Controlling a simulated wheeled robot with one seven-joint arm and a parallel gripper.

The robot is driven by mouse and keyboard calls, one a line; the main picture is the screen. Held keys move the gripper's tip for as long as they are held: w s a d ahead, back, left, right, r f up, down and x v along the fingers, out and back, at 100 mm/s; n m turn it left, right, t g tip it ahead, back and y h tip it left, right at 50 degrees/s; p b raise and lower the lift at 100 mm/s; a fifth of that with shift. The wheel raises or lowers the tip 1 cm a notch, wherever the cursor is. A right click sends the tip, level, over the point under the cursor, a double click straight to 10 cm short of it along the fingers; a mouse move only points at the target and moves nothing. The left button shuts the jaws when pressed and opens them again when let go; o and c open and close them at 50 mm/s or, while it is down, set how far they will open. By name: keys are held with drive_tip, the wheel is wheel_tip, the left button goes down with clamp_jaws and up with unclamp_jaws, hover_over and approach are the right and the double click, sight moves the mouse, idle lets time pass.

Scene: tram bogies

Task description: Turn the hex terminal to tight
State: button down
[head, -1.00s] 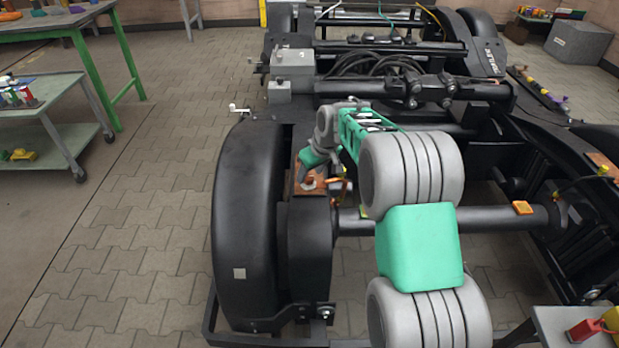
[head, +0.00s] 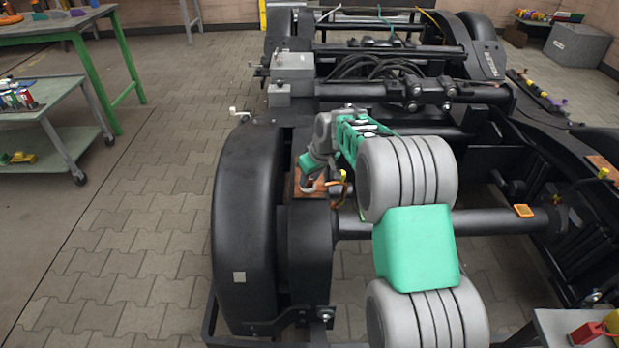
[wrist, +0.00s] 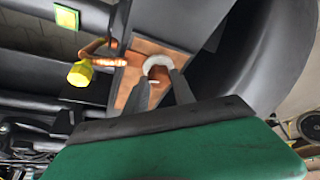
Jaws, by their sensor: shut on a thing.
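A copper-brown plate (head: 318,188) lies on top of the black housing beside the left wheel cover, and it also shows in the wrist view (wrist: 133,75). My gripper (wrist: 158,74) reaches down to this plate, with its two dark fingers either side of a pale grey rounded piece (wrist: 158,60), which I take for the hex terminal. The fingers are shut on it. Its hex faces and any tightness mark cannot be made out. In the head view my wrist hides most of the terminal.
A copper-coloured cable with a yellow end (wrist: 80,73) sits close beside the plate. A yellow-green square (wrist: 67,17) lies beyond it. The black wheel cover (head: 245,225) stands just left of my gripper. An axle tube (head: 490,221) runs to the right.

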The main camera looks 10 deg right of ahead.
drive_tip(key=shift+m, duration=0.3)
drive_tip(key=m, duration=0.1)
drive_tip(key=m+h, duration=0.1)
drive_tip(key=m, duration=0.1)
drive_tip(key=m+h+p, duration=0.1)
drive_tip(key=m, duration=0.1)
drive_tip(key=shift+a+t, duration=0.25)
drive_tip(key=shift+t, duration=0.05)
drive_tip(key=m+h+p, duration=0.1)
drive_tip(key=m+h, duration=0.1)
drive_tip(key=m, duration=0.3)
drive_tip(key=shift+a+m, duration=0.15)
drive_tip(key=shift+m, duration=0.15)
drive_tip(key=m+g+h+p, duration=0.1)
drive_tip(key=m, duration=0.1)
drive_tip(key=m+g+p, duration=0.1)
drive_tip(key=m, duration=0.2)
drive_tip(key=shift+w+r+h, duration=0.1)
drive_tip(key=shift+w+h, duration=0.05)
drive_tip(key=shift+h, duration=0.25)
drive_tip(key=shift+w+m+g+p, duration=0.1)
drive_tip(key=shift+m+g+p, duration=0.45)
drive_tip(key=shift+m, duration=0.55)
drive_tip(key=shift+m+g+p, duration=0.25)
drive_tip(key=shift+m+p, duration=0.45)
drive_tip(key=shift+m, duration=0.4)
drive_tip(key=c, duration=1.1)
unclamp_jaws()
drive_tip(key=shift+o, duration=0.2)
drive_tip(key=shift+a, duration=0.1)
